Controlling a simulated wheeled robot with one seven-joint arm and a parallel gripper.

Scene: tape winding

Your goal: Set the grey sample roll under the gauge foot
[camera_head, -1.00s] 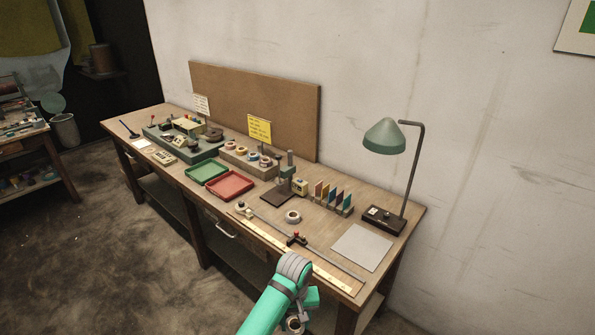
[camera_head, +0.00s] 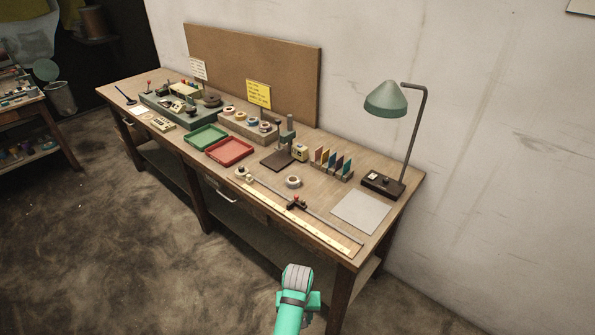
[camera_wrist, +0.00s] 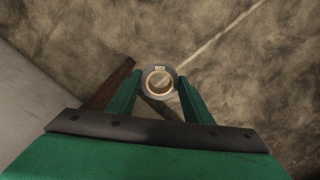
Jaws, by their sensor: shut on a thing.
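My gripper (camera_wrist: 159,82) is shut on the grey sample roll (camera_wrist: 159,68), a grey ring with a tan core and a small pale label.
A pale roll (camera_head: 293,181) lies on the bench in front of the gauge. A long ruler rail (camera_head: 310,220) runs along the front edge. A red tray (camera_head: 230,150) is left of the gauge, upright coloured cards (camera_head: 332,163) right, a lamp (camera_head: 386,98) farther right.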

